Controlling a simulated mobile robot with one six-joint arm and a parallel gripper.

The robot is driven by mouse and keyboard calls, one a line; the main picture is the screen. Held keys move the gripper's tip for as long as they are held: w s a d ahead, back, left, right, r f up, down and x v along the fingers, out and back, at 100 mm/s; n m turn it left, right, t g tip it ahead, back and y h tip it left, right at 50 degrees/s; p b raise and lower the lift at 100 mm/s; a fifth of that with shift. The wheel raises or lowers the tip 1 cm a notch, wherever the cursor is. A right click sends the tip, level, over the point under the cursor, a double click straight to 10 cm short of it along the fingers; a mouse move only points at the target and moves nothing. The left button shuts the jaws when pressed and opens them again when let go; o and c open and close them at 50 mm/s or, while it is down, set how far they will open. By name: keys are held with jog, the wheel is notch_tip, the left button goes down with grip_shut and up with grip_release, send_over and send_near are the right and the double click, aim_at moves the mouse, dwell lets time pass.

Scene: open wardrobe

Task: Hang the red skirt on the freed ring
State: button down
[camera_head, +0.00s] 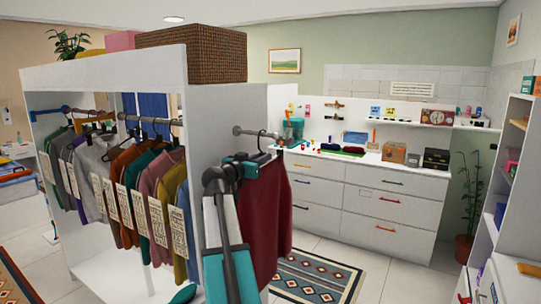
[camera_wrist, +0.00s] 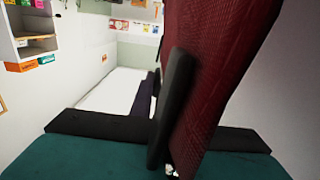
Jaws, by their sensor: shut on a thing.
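The dark red skirt (camera_head: 272,215) hangs beside the outer end panel of the wardrobe. My gripper (camera_head: 247,164) is at its upper left edge, shut on it. In the wrist view the red cloth (camera_wrist: 222,75) fills the upper right, beside a dark finger (camera_wrist: 174,105); the other finger is largely hidden. A black hanger hook (camera_head: 262,139) rises above the cloth and overlaps a short grey rail (camera_head: 248,131) on the end panel. I cannot tell whether the hook rests on the rail. I cannot make out a separate free ring.
The white wardrobe (camera_head: 205,105) holds several tagged garments (camera_head: 150,195) on its rail. A woven basket (camera_head: 190,53) sits on top. A white drawer unit (camera_head: 345,200) stands behind, shelves (camera_head: 515,190) at right. The floor between has a patterned rug (camera_head: 318,277).

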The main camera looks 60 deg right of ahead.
jog(key=shift+r, duration=0.2)
jog(key=shift+r, duration=1.7)
jog(key=shift+a, duration=0.25)
